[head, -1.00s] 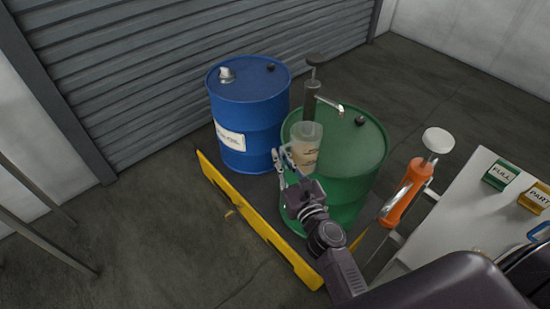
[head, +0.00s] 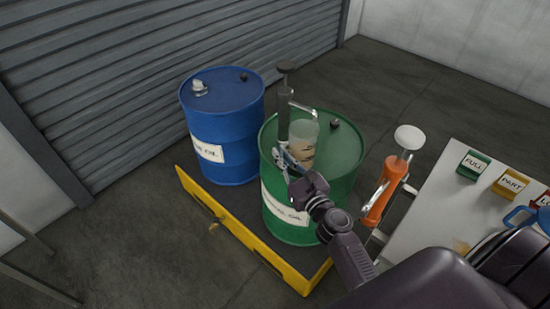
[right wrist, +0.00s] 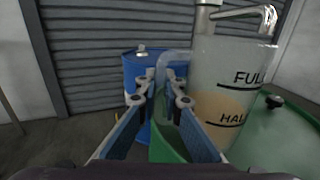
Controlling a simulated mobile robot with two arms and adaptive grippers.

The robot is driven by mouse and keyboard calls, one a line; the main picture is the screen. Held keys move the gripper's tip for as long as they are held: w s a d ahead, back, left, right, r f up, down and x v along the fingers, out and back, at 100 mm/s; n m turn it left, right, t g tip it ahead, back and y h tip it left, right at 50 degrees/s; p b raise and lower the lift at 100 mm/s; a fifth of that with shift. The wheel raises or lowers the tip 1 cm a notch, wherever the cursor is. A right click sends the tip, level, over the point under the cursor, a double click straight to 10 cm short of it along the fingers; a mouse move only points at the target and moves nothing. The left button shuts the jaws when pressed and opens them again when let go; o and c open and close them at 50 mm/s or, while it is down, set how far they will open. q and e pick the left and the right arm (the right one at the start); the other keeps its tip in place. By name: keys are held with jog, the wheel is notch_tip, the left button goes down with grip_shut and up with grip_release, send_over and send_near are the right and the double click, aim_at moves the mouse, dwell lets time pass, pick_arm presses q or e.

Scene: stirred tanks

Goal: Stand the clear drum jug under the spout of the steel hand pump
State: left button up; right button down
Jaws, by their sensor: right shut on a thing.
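The clear drum jug (head: 303,145) is upright, with tan contents and FULL and HALF marks on its wall in the right wrist view (right wrist: 232,85). My right gripper (head: 284,163) is shut on the jug's handle (right wrist: 165,95), left of its body. The steel hand pump (head: 284,110) stands on the green drum (head: 335,160). Its spout (head: 304,108) reaches right, just above the jug's mouth in the picture. In the right wrist view the spout (right wrist: 245,13) shows above and behind the jug's rim. I cannot tell whether the jug's base touches the drum top. My left gripper is out of view.
A blue drum (head: 222,125) stands left of the green one on a yellow-edged pallet (head: 235,232). An orange tool (head: 383,195) with a white round top is right of the green drum. A light table (head: 430,215) with labelled blocks is at the right.

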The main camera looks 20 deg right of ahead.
aim_at(295, 157)
jog(key=shift+w+d+f+b, duration=0.1)
jog(key=shift+w+d, duration=0.05)
jog(key=shift+d, duration=0.5)
jog(key=shift+w+d+f+b, duration=0.1)
jog(key=shift+w+d, duration=0.1)
jog(key=shift+d, duration=0.5)
jog(key=shift+w+d+f+b, duration=0.1)
jog(key=shift+w+d, duration=0.05)
jog(key=shift+d, duration=0.5)
jog(key=shift+f, duration=0.15)
jog(key=shift+f+b, duration=0.25)
jog(key=shift+b, duration=0.15)
jog(key=shift+f, duration=0.2)
jog(key=c, duration=2)
grip_release()
